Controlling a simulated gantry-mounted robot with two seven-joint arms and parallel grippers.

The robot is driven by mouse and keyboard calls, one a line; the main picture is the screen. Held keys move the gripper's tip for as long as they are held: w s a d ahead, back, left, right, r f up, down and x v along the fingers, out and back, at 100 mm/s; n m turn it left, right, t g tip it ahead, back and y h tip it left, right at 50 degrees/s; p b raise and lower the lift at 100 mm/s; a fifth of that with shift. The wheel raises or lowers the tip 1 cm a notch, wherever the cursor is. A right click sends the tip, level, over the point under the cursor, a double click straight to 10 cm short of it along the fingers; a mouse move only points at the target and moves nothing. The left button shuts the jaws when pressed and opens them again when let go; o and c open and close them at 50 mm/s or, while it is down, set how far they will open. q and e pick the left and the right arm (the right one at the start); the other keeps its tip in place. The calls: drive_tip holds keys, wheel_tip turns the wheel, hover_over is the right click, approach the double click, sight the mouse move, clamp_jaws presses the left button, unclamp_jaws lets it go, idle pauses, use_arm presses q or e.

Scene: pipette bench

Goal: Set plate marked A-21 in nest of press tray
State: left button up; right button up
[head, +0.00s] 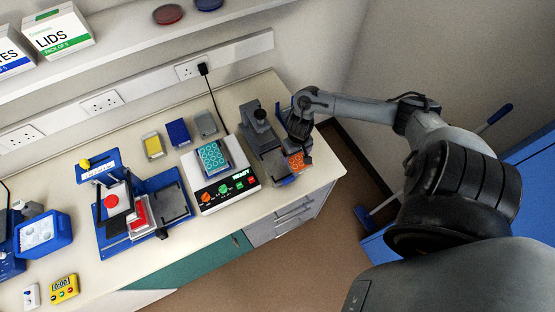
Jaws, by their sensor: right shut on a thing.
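My right gripper (299,145) is at the right end of the bench, beside a grey press-like device (262,138). It is shut on an orange plate with wells (296,160), partly hidden by the gripper. Whether the plate touches the device's tray is too small to tell. A blue press (104,165) with a red knob stands further left, with a dark grey tray (173,203) at its right. A teal plate with wells (211,158) sits on a white instrument (222,188). No A-21 marking is readable. My left gripper is not in view.
Yellow (153,146), blue (178,132) and grey (205,124) plates lie behind the white instrument. A blue rack (42,234) and a yellow timer (64,289) are at the left. A shelf (140,38) runs above. The bench's right edge is close to my right gripper.

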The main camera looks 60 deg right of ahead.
hover_over(278, 163)
wheel_tip(278, 163, down, 4)
drive_tip(key=shift+a+f+b, duration=0.15)
drive_tip(key=shift+b, duration=0.25)
wheel_tip(278, 163, down, 4)
drive_tip(key=shift+r, duration=0.25)
drive_tip(key=shift+f, duration=0.2)
drive_tip(key=shift+f+b, duration=0.2)
drive_tip(key=shift+b, duration=0.1)
drive_tip(key=o, duration=0.8)
drive_tip(key=shift+c, duration=0.2)
